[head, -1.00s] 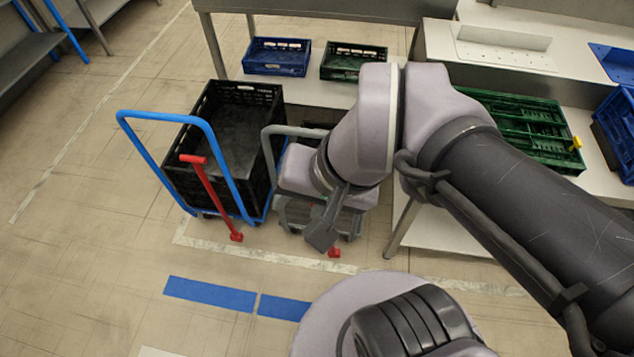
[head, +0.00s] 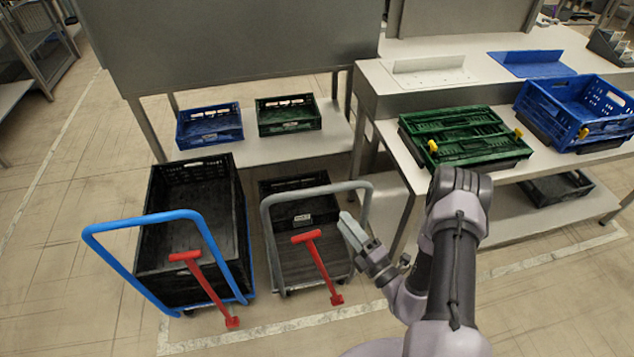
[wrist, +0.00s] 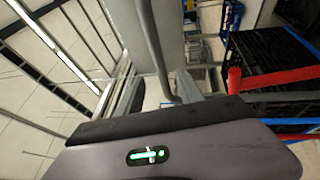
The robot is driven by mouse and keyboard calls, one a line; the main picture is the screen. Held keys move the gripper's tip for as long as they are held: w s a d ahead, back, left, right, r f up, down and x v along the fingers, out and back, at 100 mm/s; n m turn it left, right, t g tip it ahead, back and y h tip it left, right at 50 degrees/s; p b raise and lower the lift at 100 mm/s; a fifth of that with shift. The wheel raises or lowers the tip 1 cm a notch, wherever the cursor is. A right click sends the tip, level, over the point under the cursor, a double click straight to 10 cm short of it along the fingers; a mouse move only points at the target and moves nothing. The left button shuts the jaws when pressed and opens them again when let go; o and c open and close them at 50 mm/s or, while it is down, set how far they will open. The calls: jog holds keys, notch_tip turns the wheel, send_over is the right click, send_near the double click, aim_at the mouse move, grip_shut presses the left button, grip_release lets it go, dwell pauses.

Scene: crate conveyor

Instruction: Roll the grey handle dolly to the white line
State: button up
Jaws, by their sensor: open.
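My gripper (head: 350,226) is open beside the right upright of the grey handle. In the wrist view the grey bar (wrist: 156,52) runs down toward the space between my open fingers (wrist: 158,88); I cannot tell whether they touch it. The white line (head: 285,329) runs along the floor in front of the dolly.
A blue-handled dolly (head: 160,218) with a large black crate (head: 193,165) stands close on the left, with its own red bar (head: 205,287). A table leg (head: 404,225) is close on the right. Green (head: 470,160) and blue (head: 560,125) crates lie on the right bench.

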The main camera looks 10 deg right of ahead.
aim_at(316, 188)
jog(key=b+x, duration=0.2)
jog(key=x, duration=1.3)
jog(key=shift+a, duration=0.35)
jog(key=shift+w+r, duration=0.1)
jog(key=shift+w, duration=0.05)
grip_shut()
